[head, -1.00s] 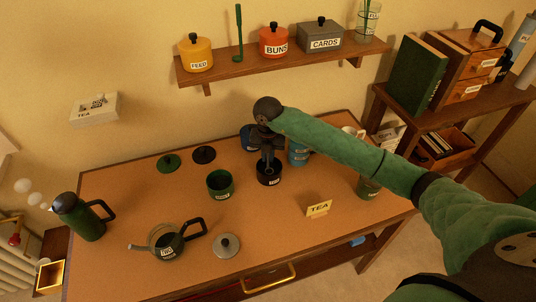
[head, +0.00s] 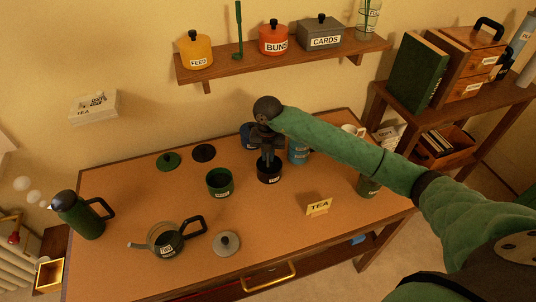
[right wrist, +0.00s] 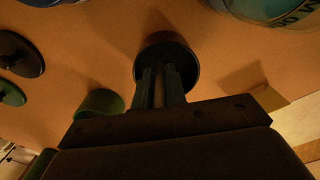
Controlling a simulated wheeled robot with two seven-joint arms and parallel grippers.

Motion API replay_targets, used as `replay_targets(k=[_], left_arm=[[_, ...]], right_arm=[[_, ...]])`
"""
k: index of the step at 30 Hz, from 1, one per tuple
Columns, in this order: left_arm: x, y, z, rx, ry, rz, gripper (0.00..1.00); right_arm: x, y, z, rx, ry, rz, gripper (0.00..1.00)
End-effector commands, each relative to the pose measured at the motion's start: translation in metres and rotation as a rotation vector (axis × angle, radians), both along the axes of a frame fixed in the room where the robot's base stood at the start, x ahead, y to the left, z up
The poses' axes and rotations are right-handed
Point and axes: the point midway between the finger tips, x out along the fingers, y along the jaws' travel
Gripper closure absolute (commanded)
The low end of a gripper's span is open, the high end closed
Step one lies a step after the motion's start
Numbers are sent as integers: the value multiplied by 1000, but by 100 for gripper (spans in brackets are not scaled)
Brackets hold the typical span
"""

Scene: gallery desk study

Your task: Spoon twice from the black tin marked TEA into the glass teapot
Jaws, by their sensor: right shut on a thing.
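The black tin (head: 269,175) stands open near the middle of the desk; its small label is hard to read. My right gripper (head: 268,158) points down over its mouth. In the right wrist view the fingers (right wrist: 160,88) reach to the opening of the tin (right wrist: 183,58). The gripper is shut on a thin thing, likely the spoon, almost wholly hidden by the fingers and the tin. The glass teapot (head: 167,243) stands open at the front left, with a dark handle on its right and spout on its left. My left gripper is not in view.
A green tin (head: 219,184) stands just left of the black tin. Blue tins (head: 298,155) stand close behind. A grey lid (head: 227,243) lies right of the teapot; a TEA card (head: 319,207) stands at right. A dark flask (head: 80,217) stands at left.

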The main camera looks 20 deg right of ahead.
Motion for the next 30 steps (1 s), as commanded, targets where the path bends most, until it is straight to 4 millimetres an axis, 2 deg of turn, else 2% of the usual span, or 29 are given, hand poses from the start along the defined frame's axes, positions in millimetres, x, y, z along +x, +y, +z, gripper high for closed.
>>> replay_targets(k=[30], left_arm=[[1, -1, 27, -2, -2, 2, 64]], right_arm=[[0, 0, 62, 0, -1, 0, 100]])
